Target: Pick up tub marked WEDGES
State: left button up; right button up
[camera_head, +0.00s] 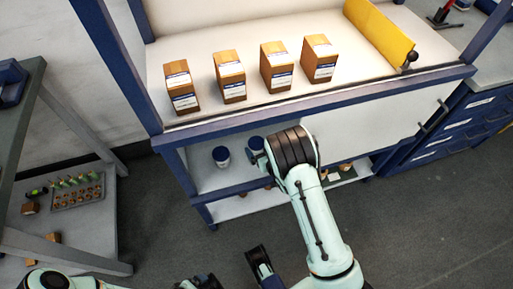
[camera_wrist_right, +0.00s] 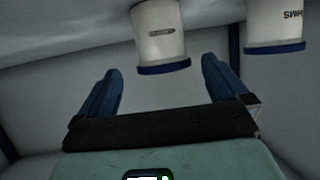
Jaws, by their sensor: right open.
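Two white tubs with blue lids stand on the lower shelf of the blue rack, one (camera_head: 221,157) at left and one (camera_head: 256,144) at right, partly hidden by my right wrist. In the right wrist view, which looks upside down, one tub (camera_wrist_right: 161,32) is ahead between the fingertips; its small label is unreadable. Another tub (camera_wrist_right: 275,22) at right has inverted lettering that looks like SHIMS. My right gripper (camera_wrist_right: 160,78) is open and empty, short of the middle tub. My left gripper (camera_head: 200,283) is partly cut off at the bottom edge, its jaws unclear.
A grey bench with a tray (camera_head: 78,190) stands left.

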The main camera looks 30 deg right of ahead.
aim_at(257, 143)
jog(key=x, duration=0.4)
jog(key=shift+w+a+b, duration=0.1)
jog(key=shift+a+b, duration=0.1)
jog(key=shift+b, duration=0.2)
jog(key=shift+r, duration=0.1)
jog(key=c, duration=1.1)
jog(key=shift+r, duration=0.1)
